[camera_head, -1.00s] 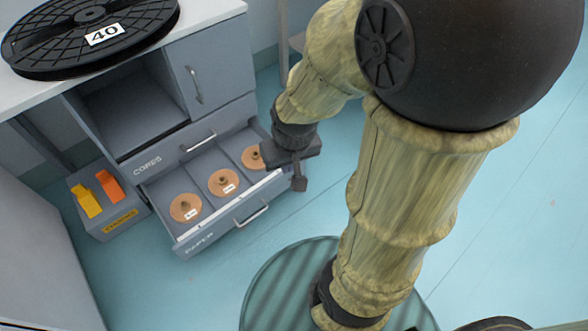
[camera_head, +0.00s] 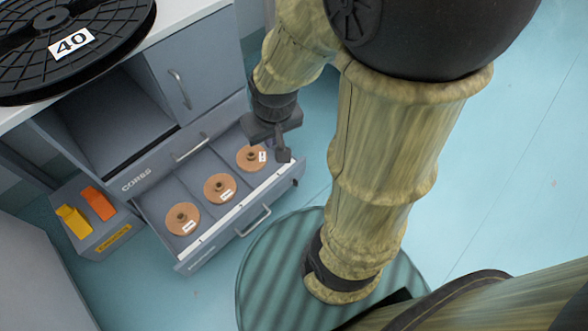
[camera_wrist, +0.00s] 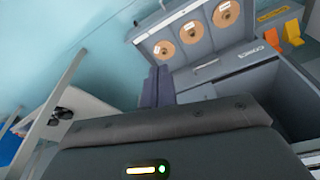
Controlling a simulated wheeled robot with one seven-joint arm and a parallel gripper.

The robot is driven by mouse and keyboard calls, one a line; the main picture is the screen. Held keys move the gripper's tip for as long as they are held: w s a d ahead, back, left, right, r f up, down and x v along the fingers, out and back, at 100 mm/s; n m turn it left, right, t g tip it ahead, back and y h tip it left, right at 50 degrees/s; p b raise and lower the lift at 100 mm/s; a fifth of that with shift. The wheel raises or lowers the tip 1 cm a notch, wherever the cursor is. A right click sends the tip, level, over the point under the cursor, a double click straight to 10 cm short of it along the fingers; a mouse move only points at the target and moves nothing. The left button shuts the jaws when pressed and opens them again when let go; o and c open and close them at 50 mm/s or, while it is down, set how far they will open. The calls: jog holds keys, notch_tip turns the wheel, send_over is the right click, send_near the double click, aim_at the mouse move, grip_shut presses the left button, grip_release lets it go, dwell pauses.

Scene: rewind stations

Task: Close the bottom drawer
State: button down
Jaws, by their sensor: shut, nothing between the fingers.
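The bottom drawer (camera_head: 287,190) is the lower grey drawer of the cabinet and stands open. Its bar handle (camera_head: 253,222) is on the front face. Three copper-coloured discs with white tags lie in its compartments. My gripper (camera_head: 283,153) is shut and empty, over the drawer's right end, close behind the front panel. I cannot tell whether it touches the drawer. In the wrist view the drawer (camera_wrist: 166,31) lies beyond the shut fingers of my gripper (camera_wrist: 158,86), with the discs showing above them.
The shut drawer marked CORES (camera_head: 150,172) is above the open one. A large black reel marked 40 (camera_head: 50,50) lies on the cabinet top. A grey bin (camera_head: 95,238) with yellow and orange pieces stands left of the drawer.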

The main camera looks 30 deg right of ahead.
jog(key=w+d+f+n+t+b, duration=0.1)
jog(key=w+d+f+n, duration=0.5)
jog(key=d+f, duration=0.25)
jog(key=w+d+f+n, duration=0.5)
jog(key=w+d+f, duration=0.1)
jog(key=d+f, duration=0.25)
jog(key=s+d+f+n+y, duration=0.1)
jog(key=s+f+n+y, duration=0.2)
jog(key=f, duration=0.7)
jog(key=s+f+n+y+b, duration=0.1)
jog(key=s+f+n+y, duration=0.2)
jog(key=f+n, duration=0.3)
notch_tip(320, 180, down, 4)
jog(key=shift+s+d+r, duration=0.1)
jog(key=shift+s+d, duration=0.25)
jog(key=shift+s, duration=0.15)
